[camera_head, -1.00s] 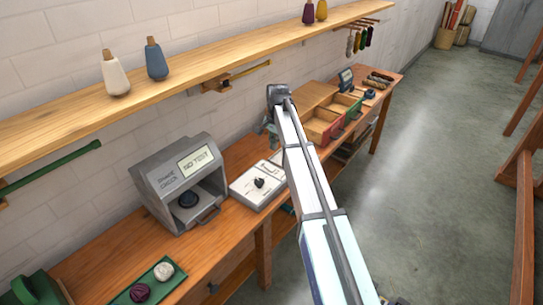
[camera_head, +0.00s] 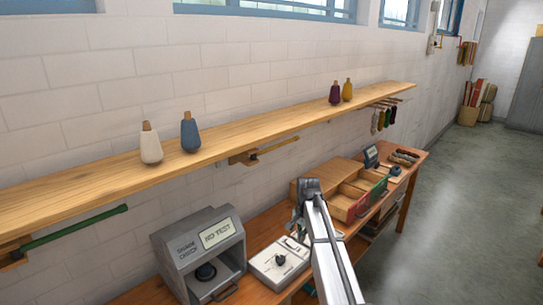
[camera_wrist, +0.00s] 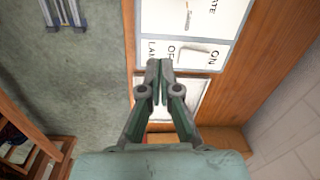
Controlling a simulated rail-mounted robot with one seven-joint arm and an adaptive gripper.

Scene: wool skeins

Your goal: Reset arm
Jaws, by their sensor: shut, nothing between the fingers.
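My gripper (camera_wrist: 160,68) shows in the wrist view with its two fingertips together and nothing between them. It is above the wooden bench (camera_wrist: 262,50), over the lower edge of a white panel (camera_wrist: 205,20) with printed lettering and a switch. In the head view my arm reaches up from the bottom over the bench, and the fingers are mostly hidden behind the arm's end.
A grey shade-check box (camera_head: 200,250) reading "NO TEST" and a white dial device (camera_head: 280,262) stand on the bench. Wooden drawers (camera_head: 345,190) are beyond my arm. A wall shelf (camera_head: 240,135) holds several yarn cones. Floor at right is clear.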

